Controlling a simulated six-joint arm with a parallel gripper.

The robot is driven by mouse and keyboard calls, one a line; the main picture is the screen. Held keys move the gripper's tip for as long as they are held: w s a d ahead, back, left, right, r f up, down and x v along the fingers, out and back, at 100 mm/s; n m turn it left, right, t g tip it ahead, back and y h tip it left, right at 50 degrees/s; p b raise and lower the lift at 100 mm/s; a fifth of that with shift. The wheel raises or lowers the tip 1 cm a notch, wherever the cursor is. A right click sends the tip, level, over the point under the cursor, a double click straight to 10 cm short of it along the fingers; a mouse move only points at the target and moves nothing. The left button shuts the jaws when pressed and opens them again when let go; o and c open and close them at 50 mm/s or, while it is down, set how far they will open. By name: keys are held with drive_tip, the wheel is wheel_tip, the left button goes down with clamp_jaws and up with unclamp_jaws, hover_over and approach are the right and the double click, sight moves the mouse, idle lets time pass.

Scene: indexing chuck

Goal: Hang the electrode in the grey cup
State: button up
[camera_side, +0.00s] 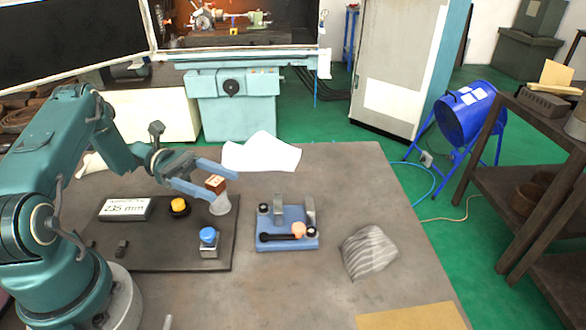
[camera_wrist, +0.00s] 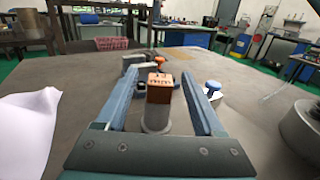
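The electrode, a copper-brown block with marks on its face (camera_side: 215,184), shows between my fingers in the side view. It also shows in the middle of the wrist view (camera_wrist: 159,88). A pale grey cup-like piece (camera_side: 220,206) is directly under it, seen as a grey cylinder in the wrist view (camera_wrist: 156,119). I cannot tell whether the block rests on its rim or sits partly inside. My gripper (camera_side: 224,185) is open, with one blue finger on each side of the block. In the wrist view, gaps show between the block and both fingers.
A dark mat (camera_side: 150,255) carries a "235 mm" block (camera_side: 124,209), a yellow button (camera_side: 179,205) and a blue-knobbed piece (camera_side: 208,242). A blue fixture (camera_side: 287,240) stands to the right, then a striped grey bundle (camera_side: 368,252). White paper (camera_side: 262,153) lies behind.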

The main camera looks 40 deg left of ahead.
drive_tip(key=shift+a, duration=0.1)
drive_tip(key=shift+v, duration=2.5)
drive_tip(key=shift+d+r+m+g, duration=0.3)
drive_tip(key=d+r+m+g+y, duration=0.1)
drive_tip(key=d+m+g, duration=0.1)
drive_tip(key=d+r+m+g+y, duration=0.1)
drive_tip(key=d+r+y, duration=0.1)
drive_tip(key=shift+w+d+r+m+g, duration=0.1)
drive_tip(key=shift+r+m+g, duration=0.05)
drive_tip(key=shift+m+g, duration=0.25)
drive_tip(key=s+d+r+m+t+y, duration=0.5)
drive_tip(key=s+m+y, duration=0.5)
drive_tip(key=m+y, duration=0.4)
drive_tip(key=d+r+m, duration=0.2)
drive_tip(key=d, duration=0.1)
drive_tip(key=shift+s+d+m, duration=0.2)
drive_tip(key=shift+d+m, duration=0.1)
